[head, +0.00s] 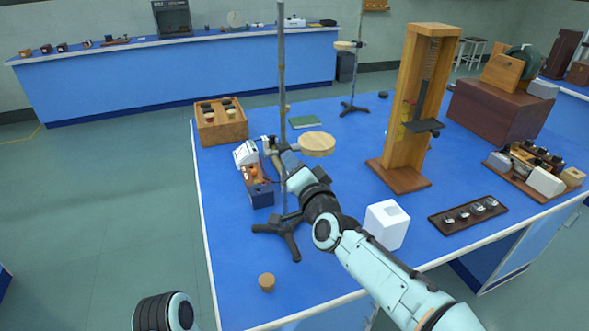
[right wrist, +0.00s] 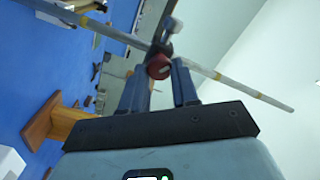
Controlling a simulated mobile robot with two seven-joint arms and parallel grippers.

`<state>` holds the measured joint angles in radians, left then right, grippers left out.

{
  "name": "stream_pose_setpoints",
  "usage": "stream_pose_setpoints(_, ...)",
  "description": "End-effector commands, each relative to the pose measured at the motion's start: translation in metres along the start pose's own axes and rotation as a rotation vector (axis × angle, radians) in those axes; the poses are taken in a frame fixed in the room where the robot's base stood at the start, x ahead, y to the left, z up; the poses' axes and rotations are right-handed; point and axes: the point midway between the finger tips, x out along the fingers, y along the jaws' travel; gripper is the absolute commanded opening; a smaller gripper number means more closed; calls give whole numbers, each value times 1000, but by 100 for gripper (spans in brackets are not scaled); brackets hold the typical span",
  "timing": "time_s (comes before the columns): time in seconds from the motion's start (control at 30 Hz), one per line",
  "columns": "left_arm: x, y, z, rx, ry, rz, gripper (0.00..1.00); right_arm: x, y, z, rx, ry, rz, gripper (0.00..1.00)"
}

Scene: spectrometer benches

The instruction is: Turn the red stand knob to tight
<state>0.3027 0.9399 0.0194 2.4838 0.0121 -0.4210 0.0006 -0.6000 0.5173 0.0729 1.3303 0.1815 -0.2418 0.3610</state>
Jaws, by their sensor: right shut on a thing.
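The tall metal stand rod (head: 282,75) rises from a dark tripod base (head: 279,238) near the left side of the blue table. A round wooden disc (head: 317,144) shows beside the rod. In the right wrist view the red knob (right wrist: 158,68) sits on the clamp at the rod (right wrist: 228,80), between the fingertips. My right gripper (right wrist: 159,72) is shut on this knob. The knob's turn position cannot be read. My left gripper is out of view.
A small white-and-dark device (head: 246,154) stands left of the rod. A wooden box (head: 222,133) is behind it. A tall wooden frame (head: 405,165), a white cube (head: 386,224) and a dark tray (head: 455,224) are to the right. A cork-like disc (head: 267,282) lies near the front.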

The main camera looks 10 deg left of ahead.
Motion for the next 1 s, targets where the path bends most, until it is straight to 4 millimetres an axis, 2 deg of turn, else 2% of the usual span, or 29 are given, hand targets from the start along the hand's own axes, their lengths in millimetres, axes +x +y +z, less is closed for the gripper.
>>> stream_pose_setpoints(0.6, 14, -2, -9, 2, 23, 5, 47, 0, 2, 0, 576, 1, -1, 0)
stream_pose_setpoints(1.0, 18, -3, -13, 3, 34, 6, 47, 0, 2, 1, 828, 1, -2, 0)
